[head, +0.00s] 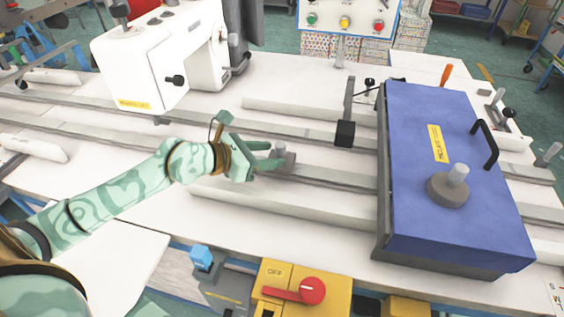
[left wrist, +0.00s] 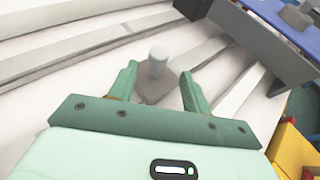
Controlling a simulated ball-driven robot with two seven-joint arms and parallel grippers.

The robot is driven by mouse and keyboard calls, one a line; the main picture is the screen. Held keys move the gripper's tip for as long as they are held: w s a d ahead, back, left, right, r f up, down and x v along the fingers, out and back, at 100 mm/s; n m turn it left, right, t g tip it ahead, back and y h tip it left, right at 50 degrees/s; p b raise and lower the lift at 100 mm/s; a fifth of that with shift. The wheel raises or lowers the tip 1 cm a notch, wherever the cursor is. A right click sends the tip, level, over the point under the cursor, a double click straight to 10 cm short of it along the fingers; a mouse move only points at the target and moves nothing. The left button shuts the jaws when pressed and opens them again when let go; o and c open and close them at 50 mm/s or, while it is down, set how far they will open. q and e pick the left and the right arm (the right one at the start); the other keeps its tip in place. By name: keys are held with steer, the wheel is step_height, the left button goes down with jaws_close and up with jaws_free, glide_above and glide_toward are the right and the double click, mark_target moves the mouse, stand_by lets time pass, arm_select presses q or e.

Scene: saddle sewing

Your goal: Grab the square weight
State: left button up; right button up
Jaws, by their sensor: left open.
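The square weight (head: 281,151) is a grey block with a short round post on top, standing on the pale rails left of the blue box. In the left wrist view its post (left wrist: 157,60) and square base (left wrist: 153,90) show between the fingers. My left gripper (head: 269,158) is open around the weight, with one finger on each side of the post. In the left wrist view, the gripper (left wrist: 160,72) shows a gap between each finger and the post. My right gripper is out of view.
A blue box (head: 415,140) with a black handle and a round weight (head: 447,190) on top stands to the right. A white sewing machine (head: 160,60) stands at the back left. A yellow switch box (head: 275,290) sits at the front edge. Long pale rails cross the table.

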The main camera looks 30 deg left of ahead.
mark_target(287, 157)
arm_select(q)
steer(key=shift+x, duration=0.75)
steer(key=b+x, duration=0.1)
steer(key=x, duration=0.1)
steer(key=b+x, duration=0.1)
steer(key=x, duration=0.2)
steer(key=shift+w+a+f, duration=0.1)
steer(key=shift+a, duration=0.15)
jaws_close()
